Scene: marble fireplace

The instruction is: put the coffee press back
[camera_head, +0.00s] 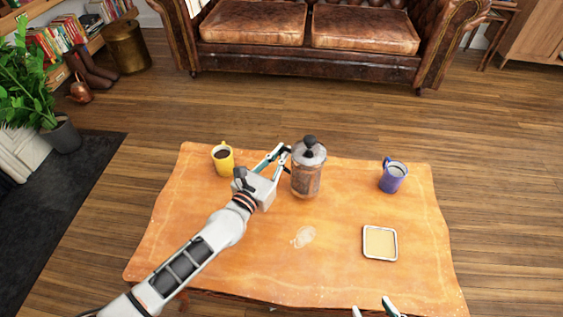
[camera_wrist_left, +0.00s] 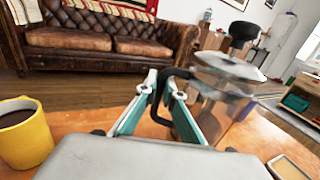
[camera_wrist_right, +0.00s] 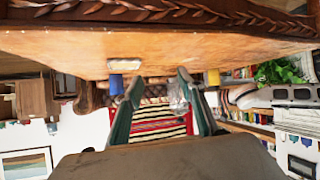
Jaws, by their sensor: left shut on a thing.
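The coffee press (camera_head: 307,172), a glass jug with a metal lid and black knob, is upright near the table's far edge. My left gripper (camera_head: 284,157) is at its left side, shut on its black handle. The left wrist view shows the handle between the fingers (camera_wrist_left: 160,85) and the glass body (camera_wrist_left: 225,105) to their right. I cannot tell whether the base touches the table. A square, pale-rimmed tray (camera_head: 380,243) lies empty at the right. A pale ring-like stain (camera_head: 303,236) is nearer me. My right gripper (camera_head: 376,309) is open and empty at the near edge.
A yellow mug of dark coffee (camera_head: 223,160) stands left of my left gripper. A blue mug (camera_head: 393,176) stands to the right, beyond the tray. The orange table (camera_head: 190,215) is bare across its middle. A leather sofa (camera_head: 310,55) is beyond it.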

